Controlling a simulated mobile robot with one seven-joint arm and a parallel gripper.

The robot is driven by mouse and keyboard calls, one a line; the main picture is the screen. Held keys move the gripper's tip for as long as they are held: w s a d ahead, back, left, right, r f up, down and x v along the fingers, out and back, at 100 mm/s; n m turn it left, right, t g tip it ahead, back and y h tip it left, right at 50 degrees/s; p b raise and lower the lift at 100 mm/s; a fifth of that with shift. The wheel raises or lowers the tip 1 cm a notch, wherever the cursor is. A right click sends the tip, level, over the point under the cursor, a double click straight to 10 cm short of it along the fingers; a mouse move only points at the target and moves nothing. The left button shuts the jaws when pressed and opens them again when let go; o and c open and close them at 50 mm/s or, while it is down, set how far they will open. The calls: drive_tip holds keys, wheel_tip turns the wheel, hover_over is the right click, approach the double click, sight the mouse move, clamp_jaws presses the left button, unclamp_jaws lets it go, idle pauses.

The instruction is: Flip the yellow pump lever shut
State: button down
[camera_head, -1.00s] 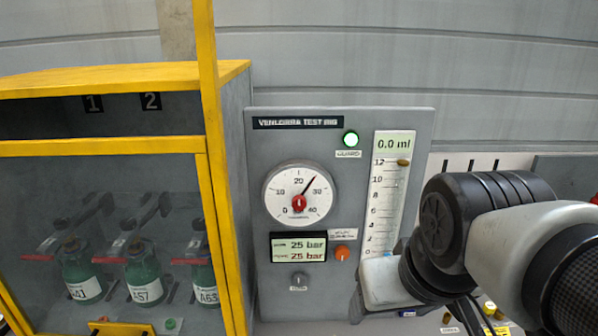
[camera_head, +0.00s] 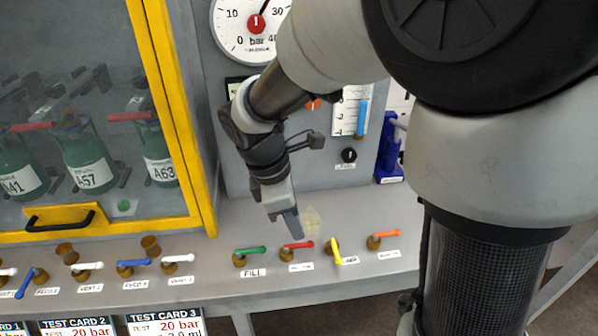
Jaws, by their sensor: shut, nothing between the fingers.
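The yellow lever (camera_head: 336,249) stands in the row of valves on the grey bench. Its handle runs nearly front to back in the picture, while the red and orange levers beside it point right. A small white label lies next to its base; I cannot read it fully. My gripper (camera_head: 298,236) points down, shut and empty, just left of the yellow lever and close to the red lever (camera_head: 298,245). I see a gap between it and the yellow lever; I cannot tell whether it touches the red one.
The green lever (camera_head: 250,250) marked FILL is at left, the orange lever (camera_head: 384,235) at right. More valves line the bench's left. A yellow-framed cabinet (camera_head: 180,130) with green bottles stands left. A blue item (camera_head: 388,158) stands behind at right.

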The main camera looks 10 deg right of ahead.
sight(335, 251)
drive_tip(key=b+x, duration=0.4)
drive_tip(key=x, duration=0.6)
drive_tip(key=shift+d+f, duration=0.2)
drive_tip(key=shift+d, duration=0.05)
drive_tip(key=shift+d+r, duration=0.3)
drive_tip(key=shift+d, duration=0.3)
drive_tip(key=shift+d+r, duration=0.25)
drive_tip(key=shift+d, duration=0.4)
drive_tip(key=shift+d+r, duration=0.15)
drive_tip(key=shift+d, duration=0.4)
